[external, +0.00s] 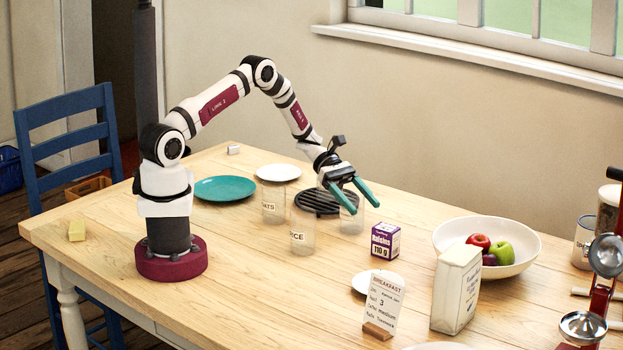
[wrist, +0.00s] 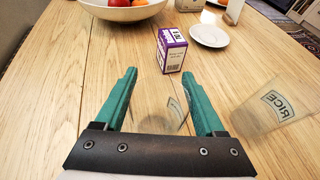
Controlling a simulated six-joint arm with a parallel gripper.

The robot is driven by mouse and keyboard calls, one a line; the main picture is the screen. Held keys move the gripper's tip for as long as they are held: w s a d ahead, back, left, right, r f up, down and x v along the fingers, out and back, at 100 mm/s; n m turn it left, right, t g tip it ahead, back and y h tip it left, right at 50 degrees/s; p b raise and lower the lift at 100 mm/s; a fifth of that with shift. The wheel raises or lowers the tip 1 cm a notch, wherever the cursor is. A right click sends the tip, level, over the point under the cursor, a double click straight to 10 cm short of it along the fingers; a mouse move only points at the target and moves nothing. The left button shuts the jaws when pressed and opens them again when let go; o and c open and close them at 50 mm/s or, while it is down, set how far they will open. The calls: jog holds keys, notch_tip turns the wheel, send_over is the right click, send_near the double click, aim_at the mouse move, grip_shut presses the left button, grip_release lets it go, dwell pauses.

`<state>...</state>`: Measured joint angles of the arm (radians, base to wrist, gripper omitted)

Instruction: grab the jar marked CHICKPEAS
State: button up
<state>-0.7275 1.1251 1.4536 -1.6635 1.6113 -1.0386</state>
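My gripper (external: 363,206) has two teal fingers, spread apart and angled downward; they also show in the wrist view (wrist: 159,74). A clear jar (external: 351,224) stands at the fingertips in the external view. In the wrist view a faint, see-through shape (wrist: 165,112) shows between the fingers; contact cannot be told. A clear jar marked RICE (external: 302,237) stands to the left, and shows at the right in the wrist view (wrist: 272,108). A jar marked OATS (external: 272,206) stands farther left.
A purple raisins box (external: 385,240) stands just right of the jar. A dark round grid (external: 316,205) lies behind. A white fruit bowl (external: 520,250), a cream carton (external: 455,290) and a breakfast card (external: 384,302) are to the right. Teal (external: 225,188) and white plates (external: 278,172) lie left.

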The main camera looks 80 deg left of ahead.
jog(key=c, duration=0.9)
jog(key=shift+r, duration=0.15)
